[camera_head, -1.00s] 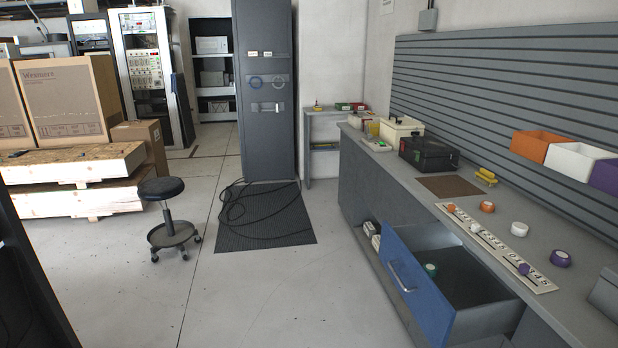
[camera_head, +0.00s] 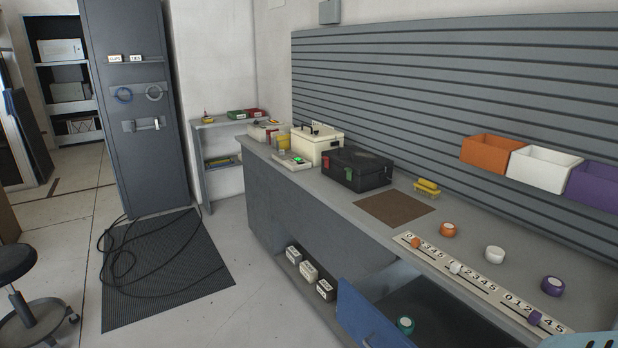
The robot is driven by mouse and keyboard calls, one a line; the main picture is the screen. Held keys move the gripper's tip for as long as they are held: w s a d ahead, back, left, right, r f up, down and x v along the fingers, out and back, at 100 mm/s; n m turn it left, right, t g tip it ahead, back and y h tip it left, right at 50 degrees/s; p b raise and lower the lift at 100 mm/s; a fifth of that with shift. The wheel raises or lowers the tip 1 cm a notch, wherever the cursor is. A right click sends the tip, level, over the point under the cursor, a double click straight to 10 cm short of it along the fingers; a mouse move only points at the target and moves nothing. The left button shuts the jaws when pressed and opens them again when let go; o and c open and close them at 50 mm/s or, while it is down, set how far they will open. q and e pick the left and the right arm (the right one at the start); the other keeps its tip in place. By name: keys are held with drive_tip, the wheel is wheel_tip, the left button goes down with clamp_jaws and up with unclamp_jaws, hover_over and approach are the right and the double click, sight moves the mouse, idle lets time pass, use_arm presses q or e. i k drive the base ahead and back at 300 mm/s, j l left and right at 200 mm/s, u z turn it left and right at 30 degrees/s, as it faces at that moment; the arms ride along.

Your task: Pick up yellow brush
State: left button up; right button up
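A small yellow object that looks like the yellow brush (camera_head: 427,187) lies on the grey workbench (camera_head: 345,200), close to the slatted wall and right of the black case. Its bristles are too small to make out.
A black case (camera_head: 357,170), a brown mat (camera_head: 394,208) and orange (camera_head: 447,229), white (camera_head: 494,254) and purple (camera_head: 552,286) round pieces are on the bench. A stool (camera_head: 25,295) and loose black cable (camera_head: 125,255) are at left.

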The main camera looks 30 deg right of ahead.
sight(427, 188)
drive_tip(key=i+z, duration=0.15)
drive_tip(key=i, duration=0.5)
drive_tip(key=i+j+z, duration=0.15)
drive_tip(key=i, duration=0.55)
drive_tip(key=i+j+z, duration=0.15)
drive_tip(key=i+z, duration=0.25)
drive_tip(key=i+j+z, duration=0.95)
drive_tip(key=j+z, duration=0.15)
drive_tip(key=i+j+z, duration=0.1)
drive_tip(key=j, duration=0.2)
drive_tip(key=i+j+z, duration=0.15)
drive_tip(key=j, duration=0.15)
